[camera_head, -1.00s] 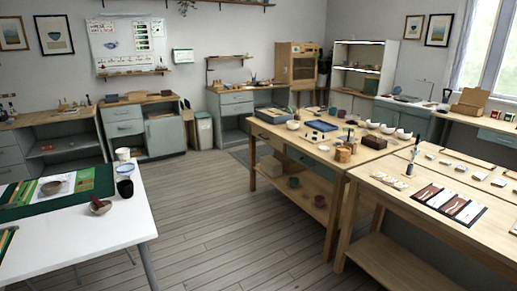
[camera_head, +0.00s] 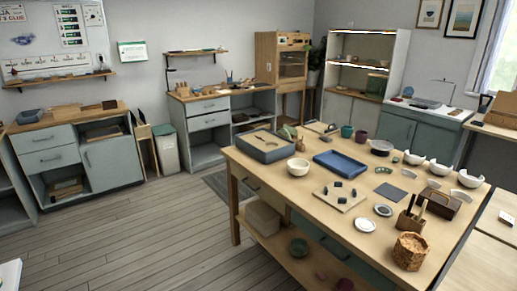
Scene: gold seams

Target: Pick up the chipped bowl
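Several white bowls stand along the far right side of the wooden worktable (camera_head: 272,183). One white bowl (camera_head: 414,158), a second (camera_head: 440,168) and a third (camera_head: 470,179) show uneven rims, but I cannot tell which is the chipped bowl. A cream bowl (camera_head: 298,168) stands apart near the table's left end, next to a grey tray (camera_head: 266,147); its rim looks whole at this size. Neither of my grippers is in view.
A blue tray (camera_head: 340,164), a board with small dark pieces (camera_head: 340,196), a brush holder (camera_head: 412,220) and a cork-coloured pot (camera_head: 410,252) crowd the tabletop. Another table (camera_head: 488,262) adjoins at right. The plank floor (camera_head: 150,235) left of the worktable is clear.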

